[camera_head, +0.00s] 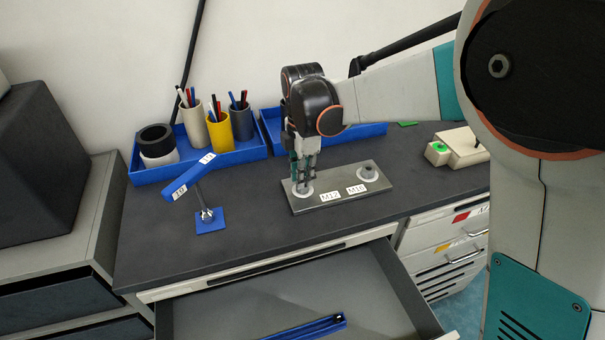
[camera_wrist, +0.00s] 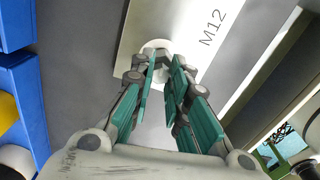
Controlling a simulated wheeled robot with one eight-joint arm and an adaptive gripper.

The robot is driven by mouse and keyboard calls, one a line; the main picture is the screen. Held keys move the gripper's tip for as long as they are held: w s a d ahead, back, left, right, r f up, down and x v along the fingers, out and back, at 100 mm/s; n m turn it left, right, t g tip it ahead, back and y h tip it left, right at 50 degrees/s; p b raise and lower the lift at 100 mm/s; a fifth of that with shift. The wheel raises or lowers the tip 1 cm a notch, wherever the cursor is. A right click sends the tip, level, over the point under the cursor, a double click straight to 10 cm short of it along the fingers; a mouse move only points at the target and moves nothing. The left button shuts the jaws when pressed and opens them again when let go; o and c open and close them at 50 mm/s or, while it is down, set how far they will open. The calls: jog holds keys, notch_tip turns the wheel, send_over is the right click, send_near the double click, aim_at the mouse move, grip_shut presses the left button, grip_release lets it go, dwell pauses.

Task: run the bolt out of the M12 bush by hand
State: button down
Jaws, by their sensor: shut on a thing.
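A grey metal plate (camera_head: 330,202) lies on the dark worktop with an M12 label (camera_head: 329,196) and an M16 label (camera_head: 356,189). My gripper (camera_head: 303,184) points down over the white round bush (camera_head: 299,193) on the M12 side. In the wrist view its teal fingers (camera_wrist: 163,62) close in over the pale M12 bush (camera_wrist: 157,45). They are shut on the bolt, which the fingers almost wholly hide. I cannot tell how far the bolt sits in the bush. A second bolt (camera_head: 368,169) stands in the white bush on the M16 side.
A blue holder (camera_head: 189,178) marked 10 and 13 stands on a post left of the plate. Blue trays (camera_head: 145,173) with pen cups stand behind. A beige box with a green button (camera_head: 438,148) is at right. The drawer (camera_head: 240,310) below is open, with a blue tool inside.

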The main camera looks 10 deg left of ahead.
jog(key=shift+n, duration=0.7)
jog(key=shift+r, duration=0.1)
jog(key=shift+r+p, duration=0.4)
jog(key=shift+r, duration=0.2)
jog(key=shift+r+p, duration=0.9)
jog(key=shift+r, duration=0.55)
jog(key=shift+r, duration=0.35)
jog(key=shift+r+p, duration=0.25)
jog(key=shift+p, duration=0.1)
jog(key=shift+r, duration=0.1)
jog(key=shift+r+p, duration=0.65)
jog(key=shift+r, duration=0.3)
